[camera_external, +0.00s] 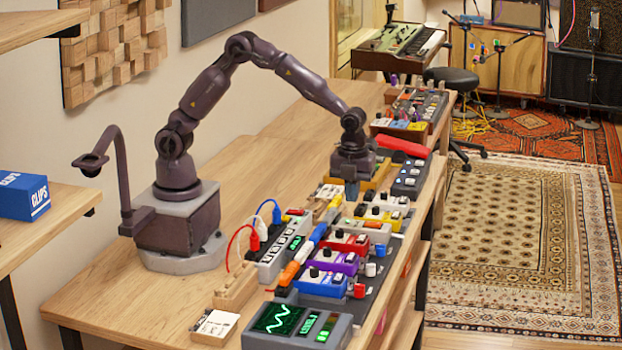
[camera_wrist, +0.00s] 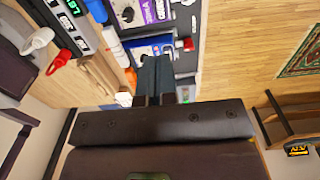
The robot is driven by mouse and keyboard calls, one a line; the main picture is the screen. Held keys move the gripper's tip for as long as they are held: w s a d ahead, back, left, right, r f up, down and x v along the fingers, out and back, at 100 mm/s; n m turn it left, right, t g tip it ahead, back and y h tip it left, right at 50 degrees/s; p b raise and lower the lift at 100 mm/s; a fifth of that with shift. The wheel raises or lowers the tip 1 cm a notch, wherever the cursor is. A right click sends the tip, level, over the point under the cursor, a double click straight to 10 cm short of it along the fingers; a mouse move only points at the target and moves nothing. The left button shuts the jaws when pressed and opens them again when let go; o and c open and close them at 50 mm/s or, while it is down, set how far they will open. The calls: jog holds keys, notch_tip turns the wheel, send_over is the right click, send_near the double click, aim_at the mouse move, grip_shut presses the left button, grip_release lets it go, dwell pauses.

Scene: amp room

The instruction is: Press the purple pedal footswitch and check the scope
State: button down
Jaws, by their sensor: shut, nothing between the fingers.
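The purple pedal (camera_external: 335,263) sits in the row on the bench, between a red pedal and a blue one; its footswitch is too small to make out clearly. It also shows at the top of the wrist view (camera_wrist: 140,12). The scope (camera_external: 297,326), a grey box with a green wave on its screen, stands at the near end of the bench. My gripper (camera_external: 352,190) is shut and empty, pointing down at the far part of the row, well beyond the purple pedal. In the wrist view its fingers (camera_wrist: 155,75) cover part of the blue pedal.
Near the purple pedal are a red pedal (camera_external: 345,241), a blue pedal (camera_external: 321,282) and a grey box with green displays (camera_external: 281,252). A yellow pedal (camera_external: 384,213) lies nearer my gripper.

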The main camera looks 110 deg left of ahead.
aim_at(350, 256)
dwell(0.3)
notch_tip(350, 256, down, 14)
dwell(0.5)
jog(key=shift+s+f, duration=0.1)
jog(key=shift+f, duration=0.9)
notch_tip(350, 256, up, 15)
jog(key=shift+w, duration=0.3)
dwell(0.4)
